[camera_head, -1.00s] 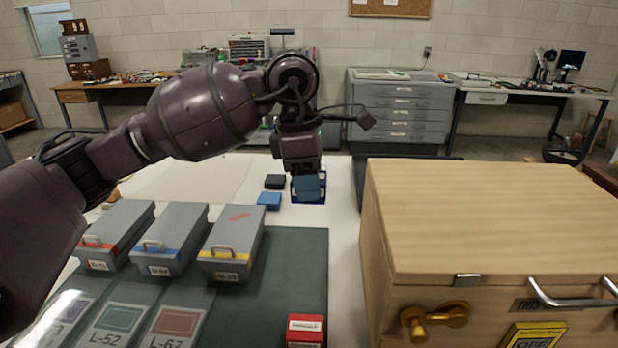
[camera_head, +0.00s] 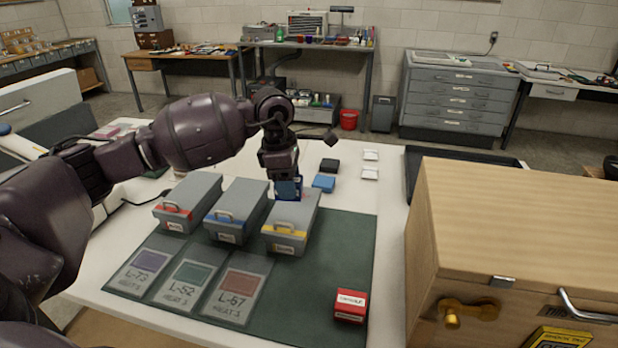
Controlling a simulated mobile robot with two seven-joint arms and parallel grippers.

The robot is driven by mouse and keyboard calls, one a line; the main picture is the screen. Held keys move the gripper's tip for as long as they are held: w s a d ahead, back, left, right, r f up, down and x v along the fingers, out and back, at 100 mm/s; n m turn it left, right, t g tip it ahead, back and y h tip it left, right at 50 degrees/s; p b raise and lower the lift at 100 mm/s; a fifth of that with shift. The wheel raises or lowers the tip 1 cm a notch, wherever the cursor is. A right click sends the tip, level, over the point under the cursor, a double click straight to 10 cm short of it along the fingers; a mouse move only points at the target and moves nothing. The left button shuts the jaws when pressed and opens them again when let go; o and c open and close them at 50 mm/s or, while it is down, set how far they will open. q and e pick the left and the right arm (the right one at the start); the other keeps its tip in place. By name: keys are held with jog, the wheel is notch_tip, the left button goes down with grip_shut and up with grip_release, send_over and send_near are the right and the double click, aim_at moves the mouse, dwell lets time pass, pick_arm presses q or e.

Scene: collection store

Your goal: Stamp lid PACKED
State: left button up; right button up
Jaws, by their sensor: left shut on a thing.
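Three grey lidded boxes stand in a row on the green mat: one with a red label band (camera_head: 190,200), one with a blue band (camera_head: 238,208) and one with a yellow band (camera_head: 291,222). My left gripper (camera_head: 287,181) is shut on a blue block-like thing, likely the stamp (camera_head: 288,190). It is over the far part of the yellow-banded box's lid and hides some of it. I cannot tell whether the stamp touches the lid. My right gripper is out of view.
A blue block (camera_head: 324,183) and a black block (camera_head: 329,165) lie behind the boxes. A red box (camera_head: 350,305) sits on the mat (camera_head: 330,250). A large wooden case (camera_head: 520,230) fills the right. Grey cards (camera_head: 235,290) lie in front of the boxes.

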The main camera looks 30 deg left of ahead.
pick_arm(q)
jog(key=shift+w+a+m, duration=0.4)
jog(key=shift+w, duration=0.25)
jog(key=shift+w+m, duration=0.15)
jog(key=shift+m, duration=0.25)
jog(key=shift+f+b, duration=0.3)
jog(key=shift+f, duration=0.3)
jog(key=shift+f+b, duration=0.3)
jog(key=shift+f, duration=0.45)
jog(key=shift+f+b, duration=0.45)
jog(key=shift+f, duration=1.15)
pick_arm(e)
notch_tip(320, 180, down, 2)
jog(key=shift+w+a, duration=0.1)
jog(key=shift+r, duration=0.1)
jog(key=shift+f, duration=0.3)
